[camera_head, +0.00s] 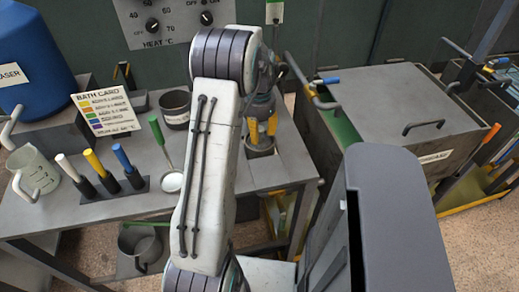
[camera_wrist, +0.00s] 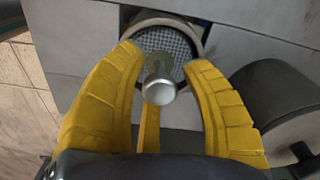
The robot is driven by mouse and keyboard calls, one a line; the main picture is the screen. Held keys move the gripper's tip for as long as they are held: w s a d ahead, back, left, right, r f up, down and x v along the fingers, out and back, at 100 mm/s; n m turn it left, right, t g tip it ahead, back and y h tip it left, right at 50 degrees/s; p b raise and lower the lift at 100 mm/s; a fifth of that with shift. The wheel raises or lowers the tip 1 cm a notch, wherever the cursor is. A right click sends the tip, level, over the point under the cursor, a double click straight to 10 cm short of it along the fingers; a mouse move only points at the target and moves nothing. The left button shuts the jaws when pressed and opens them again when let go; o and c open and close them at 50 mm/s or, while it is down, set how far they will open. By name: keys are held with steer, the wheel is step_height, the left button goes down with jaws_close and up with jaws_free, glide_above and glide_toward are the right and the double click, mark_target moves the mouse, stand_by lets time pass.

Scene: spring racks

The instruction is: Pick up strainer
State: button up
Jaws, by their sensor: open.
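In the wrist view, a round, grey mesh strainer (camera_wrist: 152,40) with a pale rim sits in a dark round opening at the top middle. A short silver, round-ended piece (camera_wrist: 160,92) rises from it towards the camera; I take it for its handle. My gripper (camera_wrist: 162,62) has its yellow fingers spread on both sides of this piece, with a gap on each side. A third finger shows lower down. In the head view, my gripper (camera_head: 262,130) points down over a grey round holder (camera_head: 260,149) on the bench, partly behind my arm. The strainer cannot be made out there.
The grey bench (camera_head: 110,205) holds a bath card (camera_head: 108,108), a green-handled ladle (camera_head: 172,181), a dark pot (camera_head: 176,106), coloured handles in a rack (camera_head: 100,186) and a clear jug (camera_head: 35,172). A lidded tank (camera_head: 405,110) stands right. In the wrist view a dark cylinder (camera_wrist: 275,90) is close right.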

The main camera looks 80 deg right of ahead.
steer(key=shift+f, duration=0.75)
jaws_close()
